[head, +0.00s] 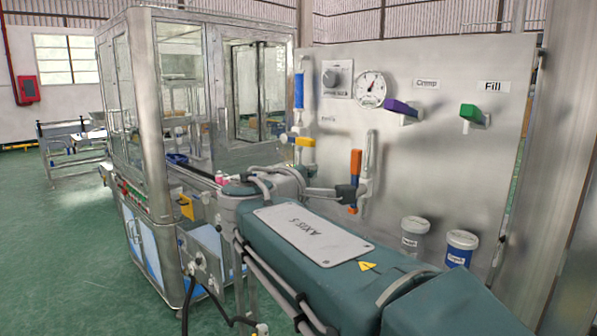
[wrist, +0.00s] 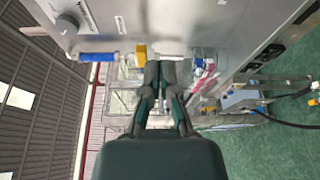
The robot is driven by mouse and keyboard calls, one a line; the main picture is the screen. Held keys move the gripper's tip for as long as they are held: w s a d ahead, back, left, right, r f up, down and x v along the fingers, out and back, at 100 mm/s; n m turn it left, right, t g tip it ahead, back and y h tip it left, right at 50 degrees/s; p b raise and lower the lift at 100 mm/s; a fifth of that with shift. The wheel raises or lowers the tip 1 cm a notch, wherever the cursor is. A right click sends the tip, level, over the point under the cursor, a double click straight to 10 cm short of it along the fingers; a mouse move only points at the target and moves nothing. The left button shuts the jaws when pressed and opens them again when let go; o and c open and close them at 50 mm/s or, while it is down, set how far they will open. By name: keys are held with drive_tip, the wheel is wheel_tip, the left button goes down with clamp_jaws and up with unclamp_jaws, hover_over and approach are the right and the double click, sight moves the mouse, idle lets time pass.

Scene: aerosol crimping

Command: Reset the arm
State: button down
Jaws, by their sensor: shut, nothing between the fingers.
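My gripper (wrist: 166,68) shows in the wrist view with its fingers drawn together and nothing held between them. It points toward the machine and panel fittings and seems apart from them, though the exact gap cannot be told. In the head view my arm reaches from the lower right toward the machine, and I cannot clearly make out the gripper's fingertips there.
The steel panel (head: 430,170) carries a gauge (head: 371,88), a purple handle (head: 402,107), a green handle (head: 470,113), a blue handle (head: 299,90) and an orange handle (head: 355,163). A glazed machine (head: 146,130) stands left. Green floor (head: 60,230) is open at far left.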

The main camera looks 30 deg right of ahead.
drive_tip(key=s+a+f+m+g+y, duration=0.2)
drive_tip(key=s+f+m+g+y, duration=0.3)
drive_tip(key=s+f, duration=0.75)
drive_tip(key=s+a+f+m+y, duration=0.2)
drive_tip(key=s+a+f+y, duration=0.2)
drive_tip(key=f, duration=0.3)
drive_tip(key=s+a+f+m+y, duration=0.1)
drive_tip(key=s+a+f+y, duration=0.3)
drive_tip(key=s+a+f, duration=0.1)
wheel_tip(320, 180, down, 2)
drive_tip(key=shift+a+f+m+y, duration=0.15)
drive_tip(key=shift+a+m+y, duration=0.2)
drive_tip(key=shift+a, duration=0.4)
drive_tip(key=shift+d, duration=0.15)
